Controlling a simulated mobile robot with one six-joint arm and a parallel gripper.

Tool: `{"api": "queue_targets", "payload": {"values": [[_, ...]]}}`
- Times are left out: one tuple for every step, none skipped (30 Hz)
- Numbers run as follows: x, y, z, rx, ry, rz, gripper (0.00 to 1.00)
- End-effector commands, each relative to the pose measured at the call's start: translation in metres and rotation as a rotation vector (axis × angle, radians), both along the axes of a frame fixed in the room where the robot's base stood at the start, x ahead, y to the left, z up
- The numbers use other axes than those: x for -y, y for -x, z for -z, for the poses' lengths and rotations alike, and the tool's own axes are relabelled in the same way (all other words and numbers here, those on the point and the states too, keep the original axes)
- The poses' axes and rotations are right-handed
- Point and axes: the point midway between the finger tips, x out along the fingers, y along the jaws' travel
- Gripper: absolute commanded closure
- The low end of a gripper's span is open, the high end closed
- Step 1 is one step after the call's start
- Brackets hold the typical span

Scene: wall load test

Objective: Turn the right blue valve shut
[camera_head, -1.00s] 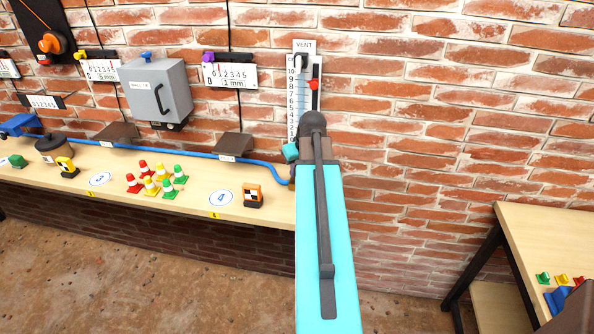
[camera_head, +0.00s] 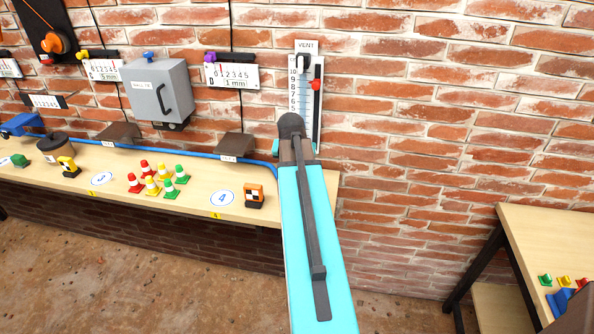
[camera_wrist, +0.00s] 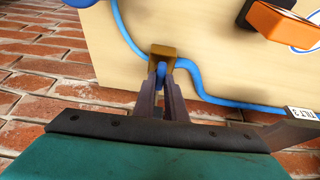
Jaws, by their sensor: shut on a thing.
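In the wrist view, my gripper (camera_wrist: 163,88) is shut on the small blue handle (camera_wrist: 161,70) of the right valve. The handle lies between the two dark fingers. The valve's brass-brown body (camera_wrist: 163,51) sits at the bench edge, on the line of the blue hose (camera_wrist: 194,80). How far the valve is turned cannot be told. In the head view, my arm covers the valve and my fingertips. The blue hose (camera_head: 180,153) runs along the back of the bench and passes behind my arm.
The wooden bench (camera_head: 130,190) carries small red, yellow and green cones (camera_head: 150,186) and an orange block (camera_head: 254,195). A vent gauge (camera_head: 308,85) hangs on the brick wall behind my arm. A second table (camera_head: 545,235) stands at right. Floor between is clear.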

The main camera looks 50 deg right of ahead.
Motion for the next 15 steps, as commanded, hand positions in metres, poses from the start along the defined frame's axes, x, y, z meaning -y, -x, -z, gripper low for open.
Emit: {"api": "queue_targets", "payload": {"values": [[-0.0006,-0.0015,-0.0005,0.001,0.0,0.01,1.0],[-0.0005,-0.0016,-0.0005,0.001,0.0,0.016,1.0],[-0.0005,-0.0016,-0.0005,0.001,0.0,0.023,1.0],[-0.0005,-0.0015,-0.0005,0.001,0.0,0.029,1.0],[-0.0005,-0.0015,-0.0005,0.002,0.0,0.032,1.0],[-0.0005,-0.0015,-0.0005,0.001,0.0,0.035,1.0],[-0.0004,-0.0014,-0.0006,0.002,0.0,0.037,1.0],[-0.0004,-0.0014,-0.0006,0.001,0.0,0.039,1.0],[-0.0004,-0.0014,-0.0006,0.002,0.0,0.04,1.0],[-0.0004,-0.0014,-0.0006,0.002,0.0,0.04,1.0],[-0.0005,-0.0013,-0.0006,0.002,0.0,0.04,1.0],[-0.0005,-0.0013,-0.0006,0.002,0.0,0.041,1.0],[-0.0005,-0.0013,-0.0006,0.002,0.0,0.04,1.0],[-0.0005,-0.0013,-0.0006,0.002,0.0,0.04,1.0],[-0.0005,-0.0013,-0.0006,0.002,0.0,0.04,1.0]]}}
